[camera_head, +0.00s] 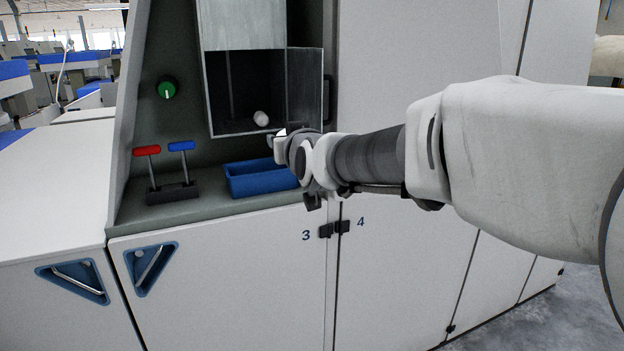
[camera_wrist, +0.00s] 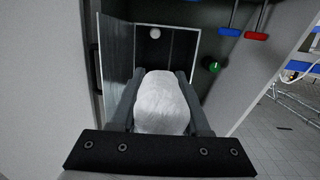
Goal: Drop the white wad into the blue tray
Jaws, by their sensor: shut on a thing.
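A white wad (camera_wrist: 160,103) fills the space between the two fingers of my gripper (camera_wrist: 160,76) in the wrist view. In the head view my gripper (camera_head: 281,142) is in front of the machine, just right of and above the blue tray, and the held wad is mostly hidden there. The blue tray (camera_head: 262,183) sits on the green-grey ledge, its right end partly covered by my gripper.
The compartment (camera_head: 230,130) has a raised metal cover and a side panel at right. Red (camera_head: 147,150) and blue (camera_head: 181,146) levers stand left of the tray, below a green knob (camera_head: 167,88). White cabinet doors (camera_head: 230,270) are below the ledge.

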